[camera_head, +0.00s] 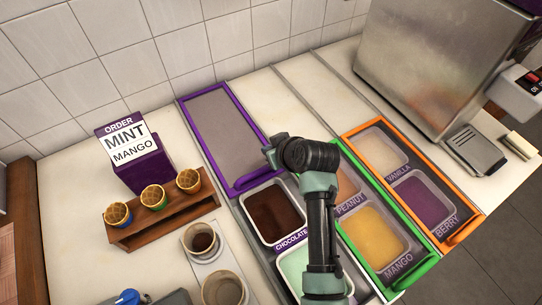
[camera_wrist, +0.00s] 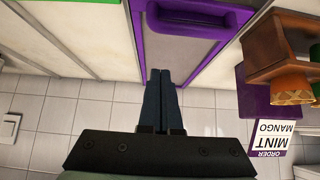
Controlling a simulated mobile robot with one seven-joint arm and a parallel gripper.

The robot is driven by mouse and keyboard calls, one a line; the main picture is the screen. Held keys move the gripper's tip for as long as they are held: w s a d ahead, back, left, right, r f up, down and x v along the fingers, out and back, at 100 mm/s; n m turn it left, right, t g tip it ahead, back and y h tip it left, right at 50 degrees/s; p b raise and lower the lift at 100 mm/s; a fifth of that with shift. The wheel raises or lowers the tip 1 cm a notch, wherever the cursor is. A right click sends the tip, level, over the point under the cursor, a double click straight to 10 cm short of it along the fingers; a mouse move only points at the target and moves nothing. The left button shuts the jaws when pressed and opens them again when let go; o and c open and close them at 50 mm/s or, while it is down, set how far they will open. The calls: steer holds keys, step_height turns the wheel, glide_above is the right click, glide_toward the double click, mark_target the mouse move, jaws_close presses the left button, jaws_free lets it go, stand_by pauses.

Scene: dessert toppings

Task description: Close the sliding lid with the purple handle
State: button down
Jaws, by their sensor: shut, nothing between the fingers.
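The sliding lid (camera_head: 217,118) is a grey panel in a purple frame, lying at the back of its track near the wall. Its purple handle (camera_head: 250,180) is at the front edge, beside the chocolate tub (camera_head: 274,212). That tub and the mint-green tub (camera_head: 296,266) in front of it are uncovered. In the wrist view the lid's handle (camera_wrist: 200,18) is at the top, and my gripper (camera_wrist: 160,73) is shut and empty. In the head view my arm hides the fingers.
Green-framed (camera_head: 415,268) and orange-framed (camera_head: 467,231) toppings sections stand right of the chocolate tub. A wooden cone rack (camera_head: 165,224) and purple order sign (camera_head: 140,160) stand left of the lid. The tiled wall (camera_head: 150,50) closes off the back.

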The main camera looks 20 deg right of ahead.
glide_above(263, 162)
step_height(263, 162, down, 4)
steer(key=shift+a+f, duration=0.15)
steer(key=shift+f, duration=0.25)
steer(key=s+p, duration=0.2)
steer(key=s, duration=0.1)
steer(key=shift+d+f, duration=0.2)
steer(key=shift+d, duration=0.15)
steer(key=shift+s+f, duration=0.2)
steer(key=shift+s, duration=0.15)
